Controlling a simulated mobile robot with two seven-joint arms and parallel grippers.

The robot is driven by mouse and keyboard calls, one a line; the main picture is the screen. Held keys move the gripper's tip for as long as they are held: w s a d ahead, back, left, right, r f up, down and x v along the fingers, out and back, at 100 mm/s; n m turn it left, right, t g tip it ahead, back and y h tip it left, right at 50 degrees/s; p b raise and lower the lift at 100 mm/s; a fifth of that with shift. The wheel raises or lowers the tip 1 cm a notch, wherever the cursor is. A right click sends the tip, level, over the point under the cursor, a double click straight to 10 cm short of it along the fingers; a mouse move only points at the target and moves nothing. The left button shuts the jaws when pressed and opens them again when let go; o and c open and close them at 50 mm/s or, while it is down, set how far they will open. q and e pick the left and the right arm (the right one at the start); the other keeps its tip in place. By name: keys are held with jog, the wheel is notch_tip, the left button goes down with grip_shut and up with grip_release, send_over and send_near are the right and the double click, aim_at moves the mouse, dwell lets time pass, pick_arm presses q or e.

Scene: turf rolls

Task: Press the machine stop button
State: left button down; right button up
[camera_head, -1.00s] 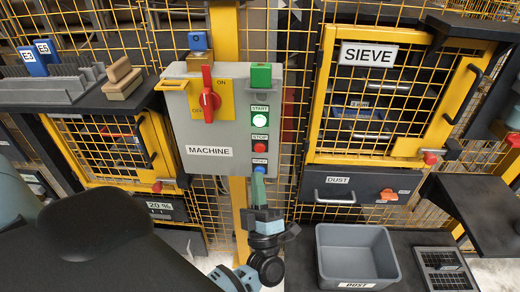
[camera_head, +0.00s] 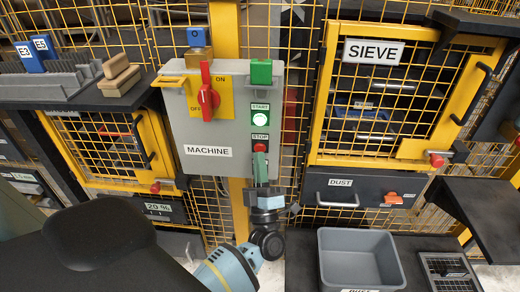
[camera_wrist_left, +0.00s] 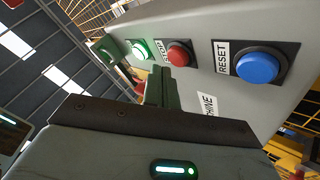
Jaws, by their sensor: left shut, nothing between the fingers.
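The grey machine panel (camera_head: 200,132) hangs on a yellow post. Its red stop button (camera_head: 260,148) sits below the lit green start button (camera_head: 262,115); the stop button also shows in the wrist view (camera_wrist_left: 179,54). My left gripper (camera_head: 260,156) is shut and empty, pointing up at the panel. Its fingertips overlap the lower part of the stop button in the head view and show beside it in the wrist view (camera_wrist_left: 160,74). I cannot tell whether they touch it. The blue reset button (camera_wrist_left: 257,65) is clear in the wrist view but hidden behind the gripper in the head view. My right gripper is out of view.
A red rotary switch (camera_head: 207,95) and a green block (camera_head: 261,73) stick out from the panel above. The sieve cage (camera_head: 441,100) with its yellow frame stands to the right. A grey dust bin (camera_head: 360,240) is below right.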

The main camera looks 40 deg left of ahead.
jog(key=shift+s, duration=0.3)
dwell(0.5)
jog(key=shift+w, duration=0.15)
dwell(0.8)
pick_arm(q)
jog(key=shift+w, duration=0.1)
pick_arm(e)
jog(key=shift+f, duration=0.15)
pick_arm(q)
jog(key=shift+w+a, duration=0.25)
jog(key=shift+w, duration=0.05)
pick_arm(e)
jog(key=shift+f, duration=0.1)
pick_arm(q)
jog(key=shift+w+a+b, duration=0.2)
jog(key=shift+w+b, duration=0.15)
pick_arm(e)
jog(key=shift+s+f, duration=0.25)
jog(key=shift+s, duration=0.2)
pick_arm(q)
jog(key=shift+s, duration=0.1)
dwell(0.4)
jog(key=shift+s+d, duration=0.45)
jog(key=shift+s, duration=0.2)
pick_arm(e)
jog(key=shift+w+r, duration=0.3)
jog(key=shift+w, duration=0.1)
